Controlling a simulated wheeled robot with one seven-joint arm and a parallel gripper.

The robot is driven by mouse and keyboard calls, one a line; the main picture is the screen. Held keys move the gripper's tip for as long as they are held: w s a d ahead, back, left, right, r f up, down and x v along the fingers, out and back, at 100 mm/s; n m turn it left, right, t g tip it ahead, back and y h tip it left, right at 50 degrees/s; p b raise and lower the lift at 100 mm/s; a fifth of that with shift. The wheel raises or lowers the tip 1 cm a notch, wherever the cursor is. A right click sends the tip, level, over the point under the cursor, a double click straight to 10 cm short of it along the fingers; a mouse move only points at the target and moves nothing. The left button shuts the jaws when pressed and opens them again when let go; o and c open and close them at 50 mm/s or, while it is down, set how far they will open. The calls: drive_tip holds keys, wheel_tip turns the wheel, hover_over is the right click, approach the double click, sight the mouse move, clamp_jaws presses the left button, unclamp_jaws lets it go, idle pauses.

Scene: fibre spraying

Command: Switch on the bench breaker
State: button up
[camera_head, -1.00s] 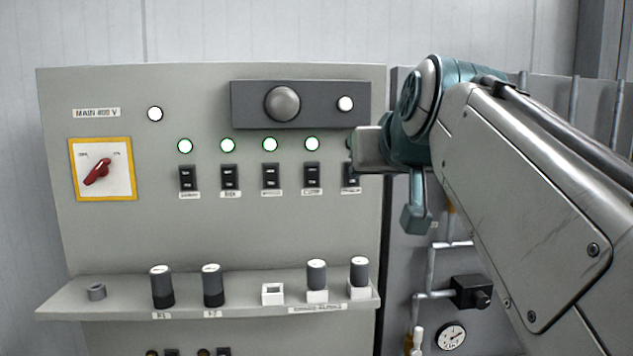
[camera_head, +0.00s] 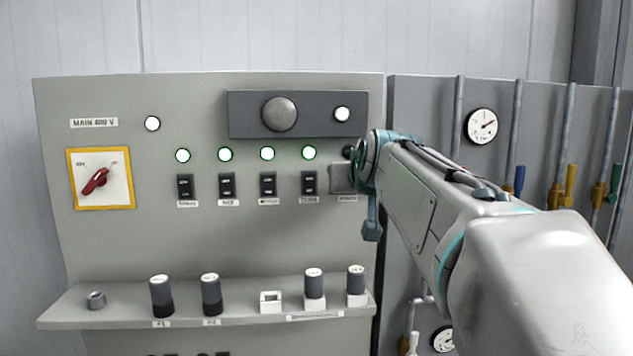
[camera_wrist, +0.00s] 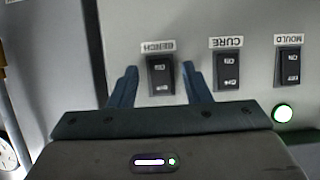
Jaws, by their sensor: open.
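The bench breaker (camera_wrist: 160,75) is a black rocker switch on the grey panel, with its BENCH label upside down in the wrist view. My gripper (camera_wrist: 160,67) is open, with one blue finger on each side of this breaker. I cannot tell whether the fingers touch it or the panel. In the head view my gripper (camera_head: 343,178) covers the breaker at the right end of the switch row. The lamp (camera_head: 348,152) above it looks dark. I cannot read the rocker's position.
The cure breaker (camera_wrist: 227,70) and mould breaker (camera_wrist: 288,66) sit beside it. Several lamps along the row are lit, such as this one (camera_head: 309,153). A red rotary main switch (camera_head: 95,181) is at the left. A shelf (camera_head: 110,313) with dark cylinders juts out below.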

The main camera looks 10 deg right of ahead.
clamp_jaws()
drive_tip(key=f+t+b, duration=0.1)
drive_tip(key=b, duration=0.4)
drive_tip(key=t+b, duration=0.1)
drive_tip(key=b, duration=0.3)
drive_tip(key=shift+w+f, duration=0.1)
drive_tip(key=shift+f, duration=0.05)
drive_tip(key=shift+t+b, duration=0.6)
drive_tip(key=shift+b, duration=0.6)
drive_tip(key=shift+r, duration=0.25)
